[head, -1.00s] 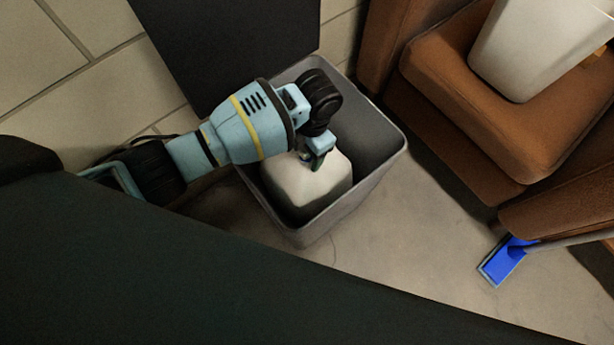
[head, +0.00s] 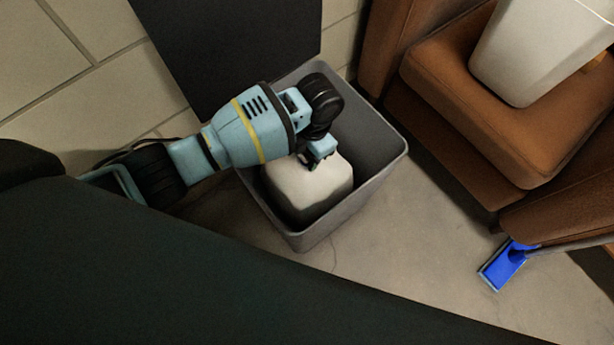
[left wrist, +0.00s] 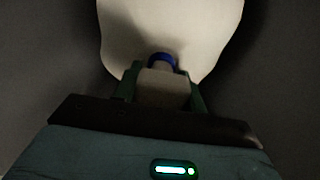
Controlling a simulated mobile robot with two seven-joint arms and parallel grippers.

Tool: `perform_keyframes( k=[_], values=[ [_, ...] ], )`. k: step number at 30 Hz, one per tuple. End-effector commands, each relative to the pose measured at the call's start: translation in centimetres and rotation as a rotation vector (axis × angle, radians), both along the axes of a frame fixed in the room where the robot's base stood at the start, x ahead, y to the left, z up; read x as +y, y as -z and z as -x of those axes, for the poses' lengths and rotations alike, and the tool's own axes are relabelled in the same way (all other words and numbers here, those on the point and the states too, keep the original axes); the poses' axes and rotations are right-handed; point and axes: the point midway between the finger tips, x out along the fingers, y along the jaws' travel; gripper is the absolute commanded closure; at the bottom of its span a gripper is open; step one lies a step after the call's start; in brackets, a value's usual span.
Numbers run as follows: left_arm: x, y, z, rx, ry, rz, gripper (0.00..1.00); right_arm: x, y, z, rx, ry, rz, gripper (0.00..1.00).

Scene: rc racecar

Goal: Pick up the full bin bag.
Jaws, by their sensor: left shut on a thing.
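The full bin bag (head: 310,190) is a pale, off-white, block-like bag inside a grey open bin (head: 385,168). My left gripper (head: 318,158) reaches down into the bin and is shut at the top of the bag. In the left wrist view the bag (left wrist: 170,28) fills the upper middle, with a blue part (left wrist: 161,61) at its near end between the fingers of my left gripper (left wrist: 160,80). The bag's lower part is hidden by the bin wall. My right gripper does not show.
The bin's dark lid (head: 230,45) stands open behind it. Brown cushioned seating (head: 430,75) is close on the right, with a white container (head: 530,50) on it. A blue brush head (head: 505,264) lies on the floor at lower right. Tiled wall stands at upper left.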

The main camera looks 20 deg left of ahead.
Motion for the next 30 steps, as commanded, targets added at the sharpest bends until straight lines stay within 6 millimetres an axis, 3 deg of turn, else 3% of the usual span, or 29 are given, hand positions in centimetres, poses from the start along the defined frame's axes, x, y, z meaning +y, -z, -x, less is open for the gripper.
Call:
perform_keyframes(
  k=[5,11,17,30],
  values=[
    [0.0,-0.3,-0.1,-0.004,0.0,0.001,1.0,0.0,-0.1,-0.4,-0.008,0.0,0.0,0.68],
    [0.0,-2.4,-0.2,-0.006,0.0,0.003,1.0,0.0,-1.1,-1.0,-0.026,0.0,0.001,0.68],
    [0.0,-6.9,-0.2,-0.01,0.001,0.002,1.0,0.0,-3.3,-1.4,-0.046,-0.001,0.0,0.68],
    [0.0,-18.7,-0.2,-0.01,0.002,0.001,1.0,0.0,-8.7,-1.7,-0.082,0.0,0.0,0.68]
  ],
)
